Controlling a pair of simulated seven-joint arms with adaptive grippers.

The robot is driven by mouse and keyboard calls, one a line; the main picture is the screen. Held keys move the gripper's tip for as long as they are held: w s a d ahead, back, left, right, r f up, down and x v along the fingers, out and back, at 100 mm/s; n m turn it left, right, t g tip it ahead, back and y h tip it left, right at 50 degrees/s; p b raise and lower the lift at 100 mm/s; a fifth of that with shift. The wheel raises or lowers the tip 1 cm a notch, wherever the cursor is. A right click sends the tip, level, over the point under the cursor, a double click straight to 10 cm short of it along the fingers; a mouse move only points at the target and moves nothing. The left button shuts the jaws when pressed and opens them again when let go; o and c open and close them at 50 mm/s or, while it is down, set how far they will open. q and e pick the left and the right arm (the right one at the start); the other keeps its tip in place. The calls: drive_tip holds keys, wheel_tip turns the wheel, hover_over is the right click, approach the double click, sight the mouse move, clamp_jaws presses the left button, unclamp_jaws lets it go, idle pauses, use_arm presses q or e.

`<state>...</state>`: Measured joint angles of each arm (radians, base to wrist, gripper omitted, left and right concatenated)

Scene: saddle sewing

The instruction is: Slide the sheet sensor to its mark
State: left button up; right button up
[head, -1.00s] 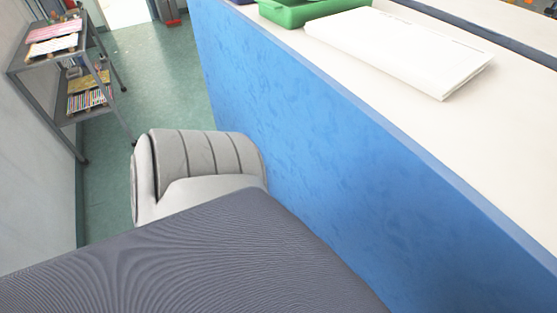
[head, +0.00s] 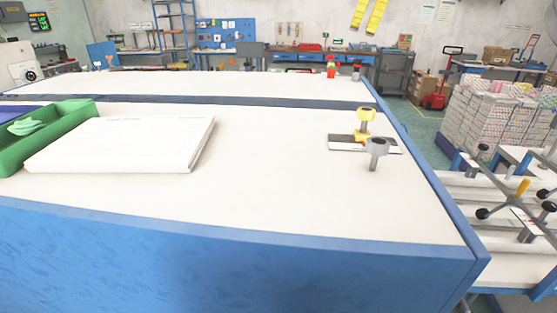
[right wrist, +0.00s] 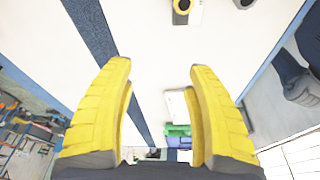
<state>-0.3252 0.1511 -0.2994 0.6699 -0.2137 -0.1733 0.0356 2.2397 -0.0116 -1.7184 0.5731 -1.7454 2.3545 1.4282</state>
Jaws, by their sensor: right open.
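In the head view, a yellow-topped post (head: 365,118) stands on a flat dark-and-white plate (head: 348,143) at the right part of the white table, with a grey-topped post (head: 376,152) just in front. Beyond the table's right edge is a machine with metal rails, black knobs and a yellow handle (head: 521,188). I cannot tell for sure which part is the sheet sensor, and no mark can be made out. My right gripper (right wrist: 160,72) shows in its wrist view with yellow fingers wide apart and nothing between them. My left gripper is out of view.
A white stack of sheets (head: 125,143) and a green tray (head: 60,135) lie on the left of the table (head: 270,190). The middle of the table is clear. A dark strip (head: 250,102) crosses the back. A pallet of stacked printed sheets (head: 495,115) stands beyond on the right.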

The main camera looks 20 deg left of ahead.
sight(367, 109)
drive_tip(key=s+d+m+h, duration=0.3)
drive_tip(key=m, duration=0.4)
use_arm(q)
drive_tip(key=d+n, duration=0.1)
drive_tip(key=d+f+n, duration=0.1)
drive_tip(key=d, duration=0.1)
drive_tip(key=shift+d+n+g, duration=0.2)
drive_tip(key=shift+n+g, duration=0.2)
use_arm(e)
wheel_tip(367, 109, down, 16)
drive_tip(key=shift+f, duration=0.15)
drive_tip(key=shift+c, duration=0.4)
drive_tip(key=shift+a, duration=0.1)
clamp_jaws()
